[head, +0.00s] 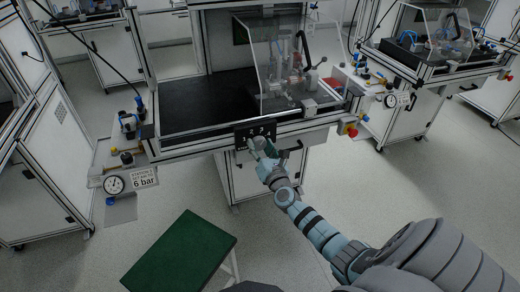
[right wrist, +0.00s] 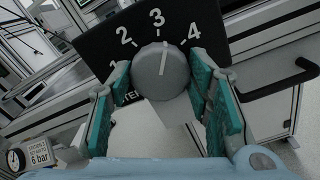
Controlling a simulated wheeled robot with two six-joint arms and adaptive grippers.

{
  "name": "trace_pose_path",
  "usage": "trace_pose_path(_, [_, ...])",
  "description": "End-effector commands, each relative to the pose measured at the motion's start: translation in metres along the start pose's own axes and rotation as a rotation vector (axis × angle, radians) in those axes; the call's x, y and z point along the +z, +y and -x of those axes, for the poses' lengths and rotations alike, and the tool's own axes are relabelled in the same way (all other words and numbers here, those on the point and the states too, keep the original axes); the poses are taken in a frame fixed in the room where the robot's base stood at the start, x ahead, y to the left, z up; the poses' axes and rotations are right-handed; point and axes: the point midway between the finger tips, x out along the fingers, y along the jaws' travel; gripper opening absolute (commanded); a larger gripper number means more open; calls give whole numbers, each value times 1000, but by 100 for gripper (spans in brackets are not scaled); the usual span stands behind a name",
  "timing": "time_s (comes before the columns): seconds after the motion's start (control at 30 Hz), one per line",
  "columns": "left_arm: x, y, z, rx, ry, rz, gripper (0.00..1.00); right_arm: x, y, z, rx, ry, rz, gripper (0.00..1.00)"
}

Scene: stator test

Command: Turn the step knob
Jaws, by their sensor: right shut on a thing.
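The step knob (right wrist: 160,72) is a round grey knob with a white pointer line, on a black panel with the numbers 1 to 4. The line points up close to the 3, leaning slightly toward the 4. My right gripper (right wrist: 162,80) is shut on the knob, with a teal-padded finger on its left and right sides. In the head view the right gripper (head: 262,147) is at the small black panel (head: 254,131) on the station's front edge, partly covering the knob. My left gripper is not in view.
A black bar handle (right wrist: 285,80) sticks out right of the panel. A gauge (head: 114,184) with a 6 bar label and a red-yellow button (head: 350,130) flank the station. A green-topped stool (head: 180,255) stands in front, with open floor around it.

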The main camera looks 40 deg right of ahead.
Motion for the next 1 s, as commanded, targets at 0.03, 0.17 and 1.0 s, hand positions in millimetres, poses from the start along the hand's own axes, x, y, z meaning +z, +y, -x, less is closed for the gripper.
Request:
trace_pose_path(0.03, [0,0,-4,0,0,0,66,-2,-1,0,1,-1,-36,18])
trace_pose_path(0.17, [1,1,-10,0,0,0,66,-2,-1,0,1,-1,-148,18])
trace_pose_path(1.0, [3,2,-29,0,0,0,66,0,0,0,1,1,-592,18])
